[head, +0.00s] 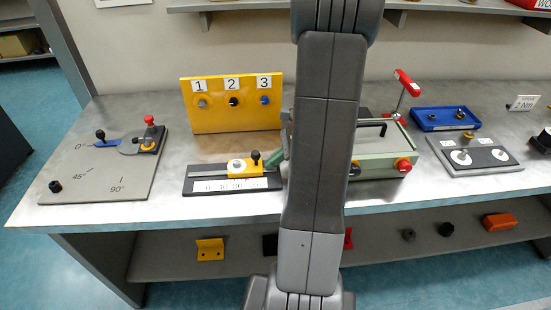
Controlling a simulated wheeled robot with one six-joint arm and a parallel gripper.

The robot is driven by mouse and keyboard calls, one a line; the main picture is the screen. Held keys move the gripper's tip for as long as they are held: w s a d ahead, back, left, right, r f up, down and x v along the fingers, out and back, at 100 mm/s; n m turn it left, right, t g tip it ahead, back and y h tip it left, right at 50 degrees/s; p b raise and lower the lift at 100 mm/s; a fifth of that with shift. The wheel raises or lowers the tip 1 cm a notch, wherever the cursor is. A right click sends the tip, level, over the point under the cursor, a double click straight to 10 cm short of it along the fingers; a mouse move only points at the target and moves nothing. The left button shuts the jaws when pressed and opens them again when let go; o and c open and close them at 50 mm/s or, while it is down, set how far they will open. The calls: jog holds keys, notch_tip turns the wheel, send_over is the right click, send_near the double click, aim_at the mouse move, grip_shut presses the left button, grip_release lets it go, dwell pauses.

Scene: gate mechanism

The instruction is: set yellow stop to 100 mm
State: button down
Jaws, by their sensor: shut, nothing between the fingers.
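The yellow stop (244,167) sits on a dark rail base (200,187) with a white scale strip along its front. It carries a white round part and a black knob (256,156) at its right end. The scale marks are too small to read, so I cannot tell the stop's setting. My gripper (274,160) is mostly hidden behind my arm. Only a green fingertip part shows, close to the right of the black knob. It looks shut and empty; I cannot tell whether it touches the stop.
A yellow panel (231,123) numbered 1 to 3 stands behind the rail. A grey plate (103,182) with angle marks lies left. A green box (375,164) with a red knob stands right of my arm. A blue tray (444,126) lies further right. Bare bench shows left of the rail.

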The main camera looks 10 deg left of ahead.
jog(key=shift+s+a+r+p, duration=0.1)
jog(key=shift+s+a+p, duration=0.1)
jog(key=shift+a+p, duration=0.35)
jog(key=shift+a, duration=0.1)
